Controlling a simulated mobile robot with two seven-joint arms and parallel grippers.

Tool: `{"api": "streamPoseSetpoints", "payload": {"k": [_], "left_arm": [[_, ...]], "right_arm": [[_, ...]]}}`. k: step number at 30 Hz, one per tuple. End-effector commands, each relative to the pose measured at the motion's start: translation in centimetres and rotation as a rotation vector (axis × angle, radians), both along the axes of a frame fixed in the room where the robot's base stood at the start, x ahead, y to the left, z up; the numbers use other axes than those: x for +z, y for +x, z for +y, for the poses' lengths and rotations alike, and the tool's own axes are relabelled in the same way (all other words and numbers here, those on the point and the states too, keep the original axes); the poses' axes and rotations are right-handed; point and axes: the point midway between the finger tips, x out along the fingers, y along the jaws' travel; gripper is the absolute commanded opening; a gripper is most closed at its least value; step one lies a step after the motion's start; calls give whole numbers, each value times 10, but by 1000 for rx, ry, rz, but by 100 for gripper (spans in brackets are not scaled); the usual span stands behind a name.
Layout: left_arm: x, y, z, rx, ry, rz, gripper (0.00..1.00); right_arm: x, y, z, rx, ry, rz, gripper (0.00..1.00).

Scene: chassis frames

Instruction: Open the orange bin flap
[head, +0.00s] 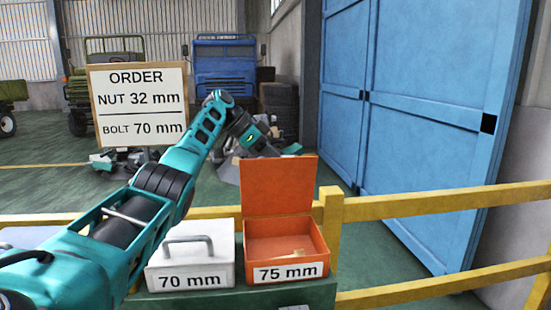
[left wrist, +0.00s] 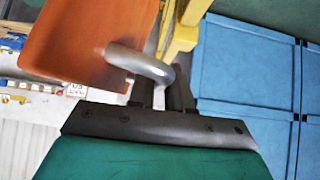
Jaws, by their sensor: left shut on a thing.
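The orange bin (head: 315,240), labelled 75 mm, stands open in the head view. Its orange flap (head: 278,186) is raised roughly upright at the back edge, and the inside of the bin shows. My left gripper (left wrist: 165,92) is shut on the flap's grey curved handle (left wrist: 140,62), on the outer side of the flap (left wrist: 85,42) in the left wrist view. In the head view my left arm reaches over the bins, and the fingertips are mostly hidden behind the flap. My right gripper is in neither view.
A white bin (head: 190,262), labelled 70 mm, stands shut to the left. A yellow railing (head: 410,206) runs behind the bins. An order board (head: 140,105) reads nut 32 mm, bolt 70 mm. Blue doors (head: 425,110) stand at the right.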

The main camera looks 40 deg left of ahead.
Motion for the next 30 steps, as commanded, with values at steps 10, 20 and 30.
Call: {"api": "streamPoseSetpoints", "payload": {"k": [10,20,30], "left_arm": [[-3,0,0,-1,1,9,0],[-2,0,0,0,1,5,38],[-2,-1,-2,0,17,-8,38]], "right_arm": [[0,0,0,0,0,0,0],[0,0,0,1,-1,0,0],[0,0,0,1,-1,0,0]]}}
